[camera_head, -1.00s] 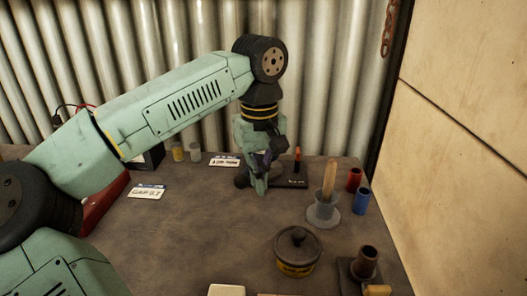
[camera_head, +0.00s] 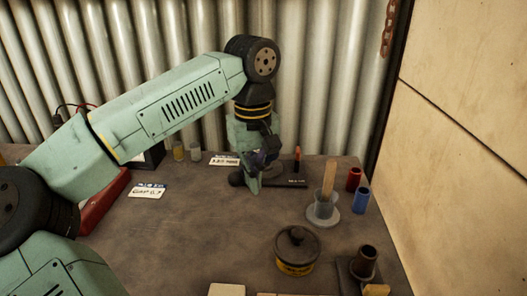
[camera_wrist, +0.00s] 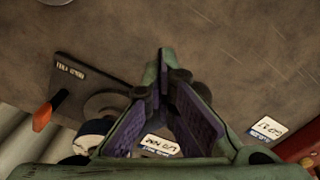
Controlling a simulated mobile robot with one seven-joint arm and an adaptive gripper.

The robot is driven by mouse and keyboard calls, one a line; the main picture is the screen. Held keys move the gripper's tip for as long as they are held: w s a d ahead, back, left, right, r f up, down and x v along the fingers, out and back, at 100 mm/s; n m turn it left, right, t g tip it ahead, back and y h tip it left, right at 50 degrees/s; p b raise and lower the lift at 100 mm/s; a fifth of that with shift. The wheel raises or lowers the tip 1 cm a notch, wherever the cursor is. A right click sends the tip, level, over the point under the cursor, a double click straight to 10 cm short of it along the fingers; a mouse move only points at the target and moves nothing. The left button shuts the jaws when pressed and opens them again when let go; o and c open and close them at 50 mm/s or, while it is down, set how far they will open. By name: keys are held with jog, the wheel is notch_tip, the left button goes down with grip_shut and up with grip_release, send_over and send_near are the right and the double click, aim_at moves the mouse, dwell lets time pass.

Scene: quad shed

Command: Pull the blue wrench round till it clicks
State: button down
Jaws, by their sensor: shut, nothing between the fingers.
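I cannot make out a blue wrench in either view; my gripper and arm may hide it. My gripper (camera_head: 254,190) points down over the back of the bench, and its fingers meet at the tips in the wrist view (camera_wrist: 165,55), with nothing seen between them. Just right of it in the head view is a dark base plate (camera_head: 292,183) with an upright orange-tipped piece (camera_head: 297,153). In the wrist view this lettered plate (camera_wrist: 75,85) and orange piece (camera_wrist: 41,117) lie left of the fingers. A grey round disc (camera_wrist: 104,103) is close beside the left finger.
A cup with a wooden handle (camera_head: 324,212), a red cylinder (camera_head: 354,178) and a blue cylinder (camera_head: 361,200) stand to the right. A lidded dark pot (camera_head: 297,254) stands in front. White cards (camera_head: 147,191) lie left. The bench middle is clear.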

aim_at(239, 171)
jog(key=shift+w+a, duration=0.1)
jog(key=shift+a, duration=0.45)
jog(key=shift+w+a+p, duration=0.1)
jog(key=shift+a+p, duration=0.1)
jog(key=shift+p, duration=0.15)
jog(key=shift+a, duration=0.3)
jog(key=shift+w+a, duration=0.15)
dwell(0.6)
jog(key=shift+w+a+p, duration=0.1)
jog(key=shift+a+p, duration=0.2)
jog(key=shift+a, duration=0.15)
